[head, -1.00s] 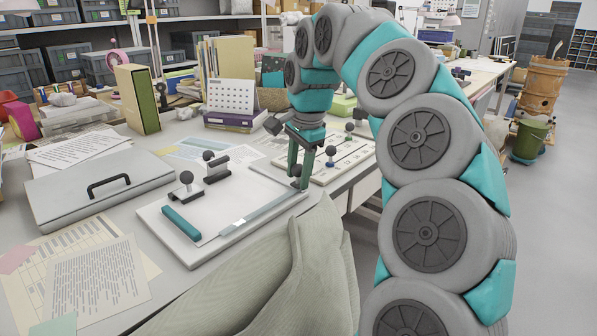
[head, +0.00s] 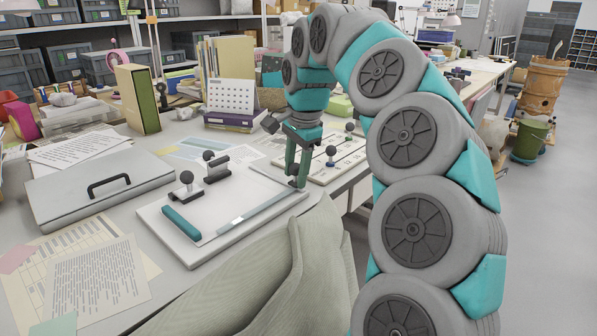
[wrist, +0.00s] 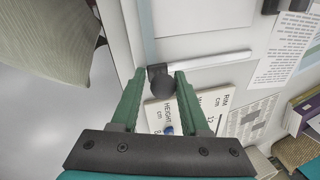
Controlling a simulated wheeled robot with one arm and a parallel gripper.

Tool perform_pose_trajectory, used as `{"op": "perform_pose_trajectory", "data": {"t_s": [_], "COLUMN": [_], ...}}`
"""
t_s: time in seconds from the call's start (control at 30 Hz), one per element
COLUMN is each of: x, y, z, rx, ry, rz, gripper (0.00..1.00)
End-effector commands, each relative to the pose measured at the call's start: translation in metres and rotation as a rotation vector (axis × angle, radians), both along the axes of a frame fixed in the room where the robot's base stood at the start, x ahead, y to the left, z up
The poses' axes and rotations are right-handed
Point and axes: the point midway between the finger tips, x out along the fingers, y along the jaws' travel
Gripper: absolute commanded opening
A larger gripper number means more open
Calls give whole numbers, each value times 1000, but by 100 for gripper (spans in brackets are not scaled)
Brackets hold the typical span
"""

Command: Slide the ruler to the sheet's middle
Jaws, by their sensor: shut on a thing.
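The ruler (head: 258,211) is a clear bluish strip lying along the front right side of the white sheet (head: 222,192). The sheet is on a pale board (head: 165,232). My gripper (head: 298,183) is at the ruler's right end. In the wrist view my gripper (wrist: 162,76) is shut on the ruler's dark round knob (wrist: 165,88), between the green fingertips. The ruler (wrist: 147,35) runs up from the knob there. My fingers partly hide the knob in the head view.
A number card board (head: 335,160) with knobs lies behind right. A grey case (head: 95,190) is at left. Draped cloth (head: 290,265) is in front.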

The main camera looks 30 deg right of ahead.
Motion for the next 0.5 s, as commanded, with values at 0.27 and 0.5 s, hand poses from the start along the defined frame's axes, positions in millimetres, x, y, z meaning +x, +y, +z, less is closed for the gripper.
{"op": "perform_pose_trajectory", "data": {"t_s": [0.27, 0.5], "x": [37, 62], "y": [12, 21], "z": [0, 0], "rx": [-2, -3], "ry": [-1, -3], "rz": [-4, -3], "gripper": [0, 0]}}
